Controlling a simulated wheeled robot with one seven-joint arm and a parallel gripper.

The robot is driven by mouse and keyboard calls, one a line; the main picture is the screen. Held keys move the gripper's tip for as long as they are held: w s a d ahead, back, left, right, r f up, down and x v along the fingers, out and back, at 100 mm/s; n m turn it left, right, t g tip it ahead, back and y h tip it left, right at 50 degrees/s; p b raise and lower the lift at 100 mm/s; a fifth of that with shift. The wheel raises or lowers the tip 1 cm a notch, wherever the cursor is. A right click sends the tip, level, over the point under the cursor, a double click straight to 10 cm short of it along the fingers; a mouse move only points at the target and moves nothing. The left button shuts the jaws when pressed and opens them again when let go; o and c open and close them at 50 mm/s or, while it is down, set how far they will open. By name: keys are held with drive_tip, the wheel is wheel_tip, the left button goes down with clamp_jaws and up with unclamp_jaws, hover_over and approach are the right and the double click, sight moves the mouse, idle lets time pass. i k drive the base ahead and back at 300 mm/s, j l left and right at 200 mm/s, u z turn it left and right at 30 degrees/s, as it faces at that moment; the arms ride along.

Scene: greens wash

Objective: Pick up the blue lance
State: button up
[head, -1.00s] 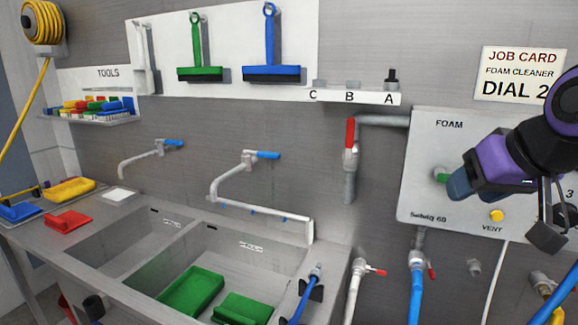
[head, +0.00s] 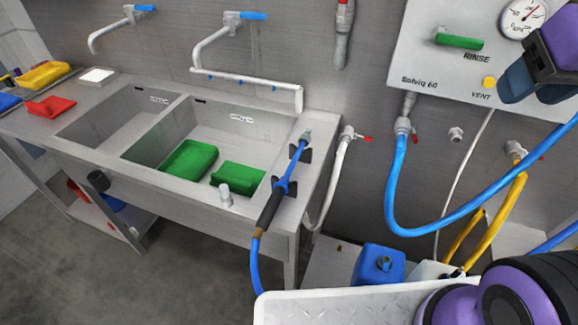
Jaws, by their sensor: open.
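The blue lance (head: 280,190) lies at the right end of the steel sink counter, in dark holders. It has a blue shaft, a dark grip and a metal tip pointing to the back. A blue hose leads down from its near end. My gripper (head: 532,90) is at the upper right, partly cut off by the frame, in front of the foam panel. It is open, with nothing seen in it, well to the right of the lance and apart from it.
The sink (head: 225,145) holds green trays. A red-handled valve (head: 350,135) stands right of the counter. A blue hose (head: 392,190) loops below the panel (head: 425,60). A blue container (head: 378,265) sits low behind a pale ledge (head: 330,305). Floor at left is clear.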

sight(281, 188)
drive_tip(key=j+z, duration=0.2)
drive_tip(key=z, duration=1)
drive_tip(key=i+l+z, duration=0.1)
drive_tip(key=z, duration=3.35)
drive_tip(key=u, duration=0.6)
drive_tip(key=k+u, duration=0.1)
drive_tip(key=u, duration=0.5)
drive_tip(key=l+u, duration=0.1)
drive_tip(key=u, duration=0.55)
drive_tip(key=k+u, duration=0.1)
drive_tip(key=u, duration=0.5)
drive_tip(key=j+u, duration=0.1)
drive_tip(key=u, duration=0.5)
drive_tip(key=j+u, duration=0.1)
drive_tip(key=u, duration=0.5)
drive_tip(key=k+j+u, duration=0.1)
drive_tip(key=u, duration=1.1)
